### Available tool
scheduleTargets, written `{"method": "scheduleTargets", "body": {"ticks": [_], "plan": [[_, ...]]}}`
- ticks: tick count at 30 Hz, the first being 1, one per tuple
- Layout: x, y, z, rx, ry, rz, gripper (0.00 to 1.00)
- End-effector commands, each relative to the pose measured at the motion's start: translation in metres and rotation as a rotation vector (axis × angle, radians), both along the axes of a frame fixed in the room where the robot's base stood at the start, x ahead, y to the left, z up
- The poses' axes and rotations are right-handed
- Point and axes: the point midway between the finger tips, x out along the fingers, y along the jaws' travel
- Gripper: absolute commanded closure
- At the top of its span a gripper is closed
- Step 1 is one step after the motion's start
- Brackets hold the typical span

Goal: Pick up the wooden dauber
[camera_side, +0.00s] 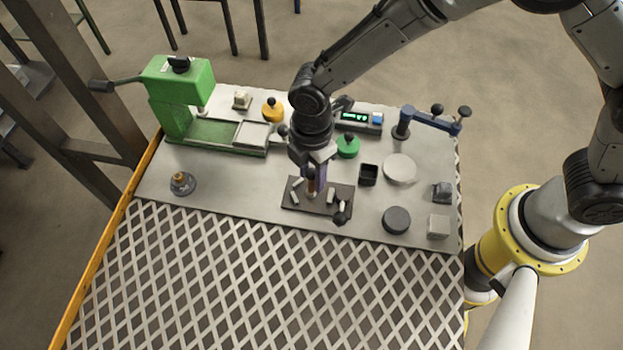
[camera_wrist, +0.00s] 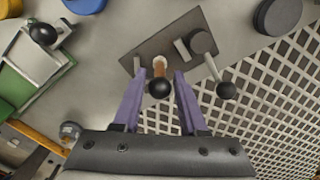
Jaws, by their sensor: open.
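The wooden dauber (camera_wrist: 160,67) has a brown wooden body and a black ball end, and stands on a dark plate (camera_wrist: 140,50). In the side view, a bit of the dauber (camera_side: 311,187) shows beside my fingers; the rest is hidden. My gripper (camera_wrist: 160,78) is open, with its purple fingers on either side of the dauber in the wrist view. I see a gap between each finger and the dauber there. In the side view, my gripper (camera_side: 316,178) points down at the dark plate.
On the plate, a black-knobbed tool (camera_side: 340,213) and light blocks stand close by. A green machine (camera_side: 180,95) is at left, a black box (camera_side: 368,174) and grey discs (camera_side: 396,220) at right. Lattice grating (camera_side: 270,290) fills the front.

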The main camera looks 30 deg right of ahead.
Motion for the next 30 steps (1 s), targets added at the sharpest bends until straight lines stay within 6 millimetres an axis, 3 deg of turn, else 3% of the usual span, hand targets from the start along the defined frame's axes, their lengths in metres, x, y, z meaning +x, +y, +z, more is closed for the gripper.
{"method": "scheduleTargets", "body": {"ticks": [6, 16, 23, 30], "plan": [[0.000, 0.000, -0.031, -0.001, 0.001, 0.000, 0.58], [0.000, 0.000, -0.036, 0.000, -0.001, 0.000, 0.58], [0.000, 0.000, -0.036, 0.000, -0.001, 0.000, 1.00], [0.000, 0.000, -0.036, 0.000, -0.001, 0.000, 1.00]]}}
